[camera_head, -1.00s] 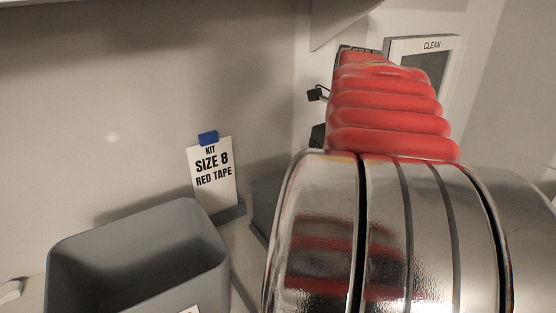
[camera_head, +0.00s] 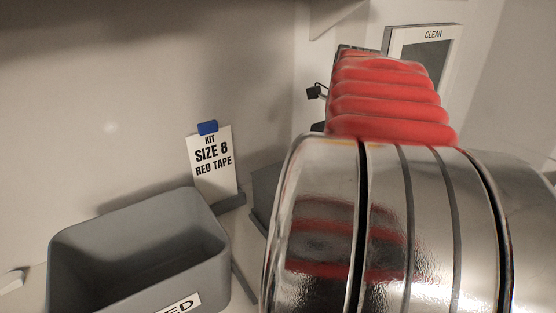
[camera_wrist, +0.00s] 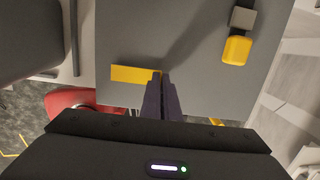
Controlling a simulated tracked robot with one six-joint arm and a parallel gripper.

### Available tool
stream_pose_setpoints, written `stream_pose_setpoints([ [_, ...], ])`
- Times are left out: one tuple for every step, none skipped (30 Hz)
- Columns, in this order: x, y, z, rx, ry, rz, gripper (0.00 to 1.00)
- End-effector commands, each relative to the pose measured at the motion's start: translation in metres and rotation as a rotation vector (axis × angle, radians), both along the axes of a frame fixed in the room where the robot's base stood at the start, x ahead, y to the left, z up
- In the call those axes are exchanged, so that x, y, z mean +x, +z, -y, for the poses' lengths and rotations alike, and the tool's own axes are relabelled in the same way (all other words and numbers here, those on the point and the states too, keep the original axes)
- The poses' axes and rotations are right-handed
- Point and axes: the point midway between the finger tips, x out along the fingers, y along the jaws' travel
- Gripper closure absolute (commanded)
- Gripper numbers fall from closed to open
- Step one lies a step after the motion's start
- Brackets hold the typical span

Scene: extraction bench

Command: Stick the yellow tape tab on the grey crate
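The grey crate (camera_head: 210,282) is an open-topped bin at the lower left of the head view, with a white label ending in "ED" on its front. In the wrist view, the dark shape at the upper left may be its edge. The yellow tape tab (camera_wrist: 130,74) is a flat strip in the wrist view. Its right end reaches in between my fingertips. My gripper (camera_wrist: 163,78) has its dark fingers close together and looks shut on that end, above or at a grey surface. The gripper is not visible in the head view.
A grey surface (camera_wrist: 200,90) fills the middle of the wrist view, with a yellow-and-grey block (camera_wrist: 237,48) on it. A framed "CLEAN" panel (camera_head: 430,55) is at the back right.

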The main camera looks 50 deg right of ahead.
Motion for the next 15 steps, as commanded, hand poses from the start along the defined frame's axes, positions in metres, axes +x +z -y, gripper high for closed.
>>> stream_pose_setpoints([
  [0.0001, 0.0, 0.0, 0.0, 0.0, 0.0, 1.0],
  [0.0001, -0.0001, 0.0, 0.0, 0.0, 0.0, 1.0],
  [0.0, -0.0002, 0.0, 0.0, 0.0, 0.0, 1.0],
  [0.0, -0.0004, 0.0, 0.0, 0.0, 0.0, 1.0],
  [0.0, -0.0006, 0.0, 0.0, 0.0, 0.0, 1.0],
  [0.0, -0.001, 0.0, 0.0, 0.0, 0.0, 1.0],
  [0.0001, -0.0013, 0.0, 0.0, 0.0, 0.0, 1.0],
  [0.0, -0.0016, 0.0, 0.0, 0.0, 0.0, 1.0],
  [0.0, -0.002, 0.0, 0.0, 0.0, 0.0, 1.0],
  [0.0, -0.0023, 0.0, 0.0, 0.0, 0.0, 1.0],
  [0.0, -0.0026, 0.0001, 0.0, 0.0, 0.0, 1.0],
  [0.0, -0.003, 0.0001, 0.0, 0.0, 0.0, 1.0],
  [0.0, -0.0033, 0.0001, 0.0, 0.0, 0.0, 1.0],
  [0.0, -0.0036, 0.0001, 0.0, 0.0, 0.0, 1.0],
  [0.0001, -0.004, 0.0001, 0.0, 0.0, 0.0, 1.0],
])
